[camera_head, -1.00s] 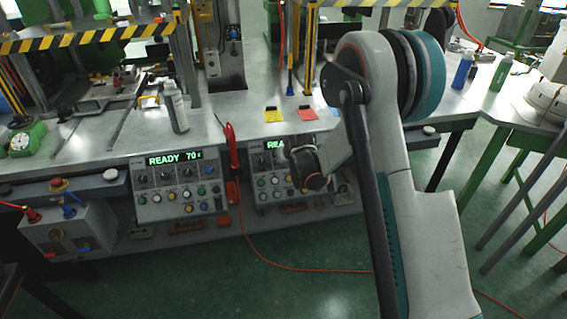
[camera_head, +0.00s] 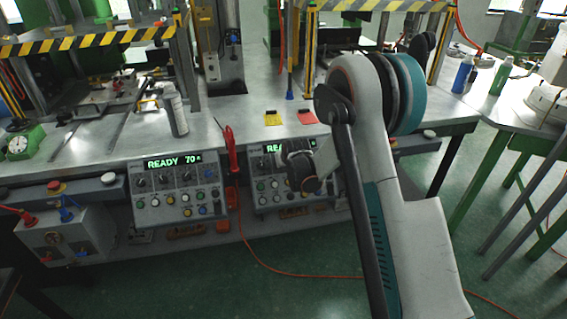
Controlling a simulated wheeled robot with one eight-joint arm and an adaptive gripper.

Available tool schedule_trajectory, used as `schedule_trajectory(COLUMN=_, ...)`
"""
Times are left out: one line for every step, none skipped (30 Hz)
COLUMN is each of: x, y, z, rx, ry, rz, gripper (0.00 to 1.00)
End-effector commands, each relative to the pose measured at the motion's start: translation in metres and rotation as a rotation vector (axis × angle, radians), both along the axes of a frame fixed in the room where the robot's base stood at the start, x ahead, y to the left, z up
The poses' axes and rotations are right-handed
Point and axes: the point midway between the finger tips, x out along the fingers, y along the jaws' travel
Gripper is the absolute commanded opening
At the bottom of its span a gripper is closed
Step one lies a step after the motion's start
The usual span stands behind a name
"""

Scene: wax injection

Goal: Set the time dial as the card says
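Two control panels hang at the bench front. The left panel (camera_head: 177,187) has a green display (camera_head: 173,162) reading READY 70 with a small mark after it, a row of dark dials (camera_head: 175,177) and several coloured buttons. The right panel (camera_head: 264,183) is partly covered by my arm; its display shows only the start of a word. Which dial sets the time is too small to read.
A red tool (camera_head: 231,150) hangs between the panels, with an orange cable (camera_head: 290,268) on the floor. A grey box (camera_head: 66,235) with red and blue plugs is at left. Blue and green bottles stand at right.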

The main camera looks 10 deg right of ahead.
Motion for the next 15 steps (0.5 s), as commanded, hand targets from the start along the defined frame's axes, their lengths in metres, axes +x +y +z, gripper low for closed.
schedule_trajectory(x=-0.0001, y=0.0000, z=-0.0001, rx=0.001, ry=0.000, rz=-0.001, gripper=0.01)
schedule_trajectory(x=-0.0001, y=0.0000, z=-0.0001, rx=0.001, ry=0.000, rz=-0.001, gripper=0.01)
schedule_trajectory(x=-0.0001, y=0.0000, z=-0.0001, rx=0.004, ry=0.000, rz=-0.004, gripper=0.01)
schedule_trajectory(x=-0.0001, y=0.0000, z=-0.0001, rx=0.006, ry=0.000, rz=-0.005, gripper=0.01)
schedule_trajectory(x=-0.0001, y=-0.0001, z=-0.0001, rx=0.010, ry=0.000, rz=-0.008, gripper=0.01)
schedule_trajectory(x=-0.0001, y=-0.0002, z=-0.0001, rx=0.016, ry=0.000, rz=-0.013, gripper=0.01)
schedule_trajectory(x=-0.0001, y=-0.0002, z=-0.0001, rx=0.021, ry=0.000, rz=-0.018, gripper=0.01)
schedule_trajectory(x=-0.0001, y=-0.0003, z=-0.0001, rx=0.029, ry=0.000, rz=-0.025, gripper=0.01)
schedule_trajectory(x=-0.0001, y=-0.0004, z=-0.0001, rx=0.041, ry=0.000, rz=-0.035, gripper=0.01)
schedule_trajectory(x=-0.0001, y=-0.0005, z=-0.0001, rx=0.051, ry=0.000, rz=-0.044, gripper=0.01)
schedule_trajectory(x=-0.0001, y=-0.0006, z=-0.0001, rx=0.063, ry=0.000, rz=-0.054, gripper=0.01)
schedule_trajectory(x=-0.0001, y=-0.0008, z=-0.0001, rx=0.080, ry=0.000, rz=-0.068, gripper=0.01)
schedule_trajectory(x=-0.0001, y=-0.0009, z=-0.0001, rx=0.096, ry=0.000, rz=-0.081, gripper=0.01)
schedule_trajectory(x=-0.0002, y=-0.0009, z=-0.0002, rx=0.111, ry=0.000, rz=-0.094, gripper=0.01)
schedule_trajectory(x=-0.0002, y=-0.0010, z=-0.0002, rx=0.135, ry=0.000, rz=-0.114, gripper=0.01)
